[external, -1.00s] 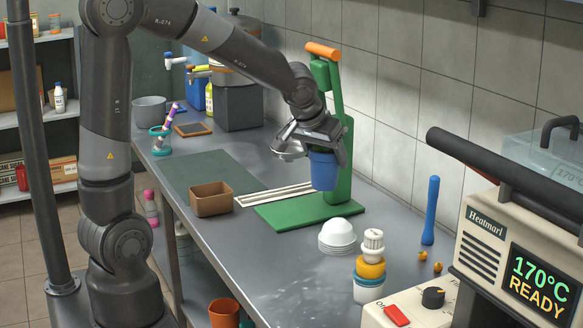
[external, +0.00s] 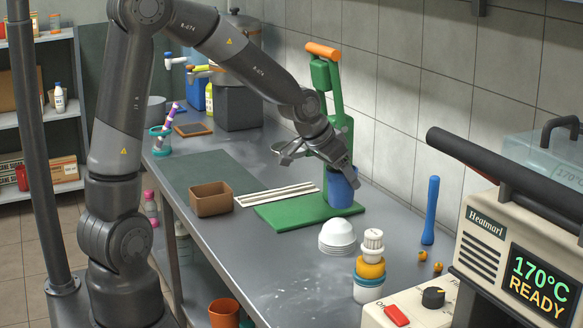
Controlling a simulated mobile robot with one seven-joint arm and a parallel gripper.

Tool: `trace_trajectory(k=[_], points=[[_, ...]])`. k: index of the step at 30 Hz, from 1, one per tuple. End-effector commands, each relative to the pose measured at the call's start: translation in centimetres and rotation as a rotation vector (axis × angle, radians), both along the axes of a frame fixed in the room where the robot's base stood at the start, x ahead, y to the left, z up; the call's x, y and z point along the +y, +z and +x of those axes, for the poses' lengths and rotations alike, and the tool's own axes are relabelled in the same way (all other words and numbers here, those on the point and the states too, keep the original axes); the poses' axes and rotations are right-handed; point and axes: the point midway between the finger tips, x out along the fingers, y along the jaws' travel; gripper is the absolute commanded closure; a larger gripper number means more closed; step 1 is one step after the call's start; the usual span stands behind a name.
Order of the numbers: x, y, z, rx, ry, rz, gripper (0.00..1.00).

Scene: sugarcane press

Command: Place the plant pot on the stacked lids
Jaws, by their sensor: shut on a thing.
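The blue plant pot (external: 342,193) is held upright at the end of my arm, in front of the green press post. My gripper (external: 340,174) is shut on its upper part and hides some of the rim. The stacked lids (external: 337,238) are a white, domed stack on the metal counter, just below and in front of the pot in the picture. The pot is apart from the lids; its bottom appears close over the green press base, and I cannot tell the exact gap.
The green press (external: 335,90) with its orange handle stands behind the pot. Right of the lids are a stack of jars (external: 371,270), a blue rod (external: 431,210) and the Heatmarl machine (external: 480,245). A brown box (external: 211,199) sits left. The counter's front middle is clear.

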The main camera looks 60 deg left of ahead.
Motion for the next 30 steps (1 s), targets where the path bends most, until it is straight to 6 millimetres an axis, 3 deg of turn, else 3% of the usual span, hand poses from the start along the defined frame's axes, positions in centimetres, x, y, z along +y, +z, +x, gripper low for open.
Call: trace_trajectory(k=[6, 16, 28, 29, 30], points=[[2.3, -1.4, 1.0, -0.001, 0.001, -0.001, 0.66], [2.4, -5.3, 1.1, 0.0, 0.0, -0.001, 0.66], [2.4, -5.8, 1.1, -0.002, 0.0, 0.0, 0.66], [2.4, -5.8, 1.1, -0.001, 0.0, 0.0, 0.32], [2.4, -5.8, 1.1, -0.001, 0.0, 0.0, 0.29]])
